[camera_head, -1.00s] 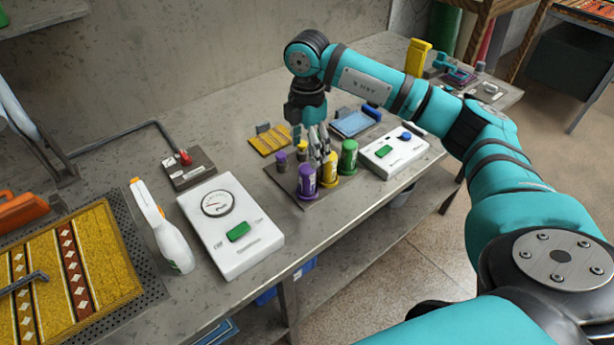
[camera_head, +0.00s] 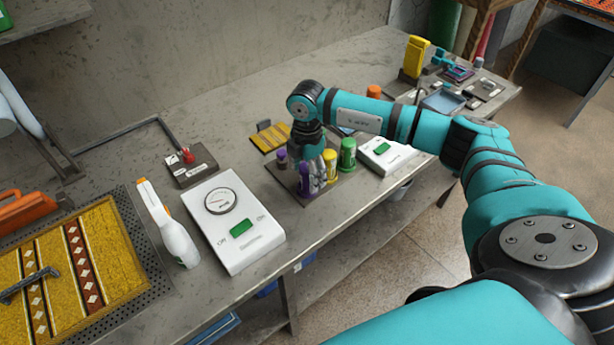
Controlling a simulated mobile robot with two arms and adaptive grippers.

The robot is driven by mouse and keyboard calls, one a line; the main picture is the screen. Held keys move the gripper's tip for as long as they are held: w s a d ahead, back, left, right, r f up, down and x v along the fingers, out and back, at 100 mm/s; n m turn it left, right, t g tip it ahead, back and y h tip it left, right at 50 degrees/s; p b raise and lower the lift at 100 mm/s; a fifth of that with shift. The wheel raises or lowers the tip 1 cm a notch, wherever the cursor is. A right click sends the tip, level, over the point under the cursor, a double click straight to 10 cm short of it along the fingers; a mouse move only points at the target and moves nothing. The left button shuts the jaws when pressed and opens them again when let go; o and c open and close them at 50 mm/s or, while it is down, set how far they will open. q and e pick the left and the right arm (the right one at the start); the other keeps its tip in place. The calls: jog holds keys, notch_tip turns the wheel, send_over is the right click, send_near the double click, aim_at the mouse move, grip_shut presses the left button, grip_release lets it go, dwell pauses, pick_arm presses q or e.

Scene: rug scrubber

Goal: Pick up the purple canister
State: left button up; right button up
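The purple canister (camera_head: 304,181) stands upright at the front left of a small dark tray (camera_head: 285,180) on the bench. A yellow canister (camera_head: 330,165) and a green canister (camera_head: 348,154) stand to its right. My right gripper (camera_head: 315,180) is lowered right at the purple canister, with grey fingers over its right side and partly in front of the yellow one. I cannot tell whether the fingers touch it or have closed, because the view is small and they overlap. My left gripper is not in view.
A smaller purple-topped container (camera_head: 282,157) stands behind on the tray. A white meter box (camera_head: 233,220) and a spray bottle (camera_head: 170,225) are to the left. A white box with a green button (camera_head: 385,152) is to the right. The bench's front edge is close.

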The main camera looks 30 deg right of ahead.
jog(key=c, duration=1.3)
jog(key=shift+o, duration=0.2)
jog(key=shift+r, duration=0.1)
jog(key=shift+r+b, duration=0.4)
jog(key=shift+r, duration=0.05)
notch_tip(320, 180, up, 2)
jog(key=shift+w+r+b, duration=0.1)
jog(key=shift+r+b, duration=0.1)
jog(key=shift+b, duration=0.4)
jog(key=s+a+b, duration=0.2)
jog(key=s, duration=0.5)
jog(key=s+a+r+b, duration=0.1)
jog(key=s+a+b, duration=0.1)
jog(key=s, duration=0.6)
jog(key=shift+s+a+r, duration=0.25)
jog(key=shift+a, duration=0.2)
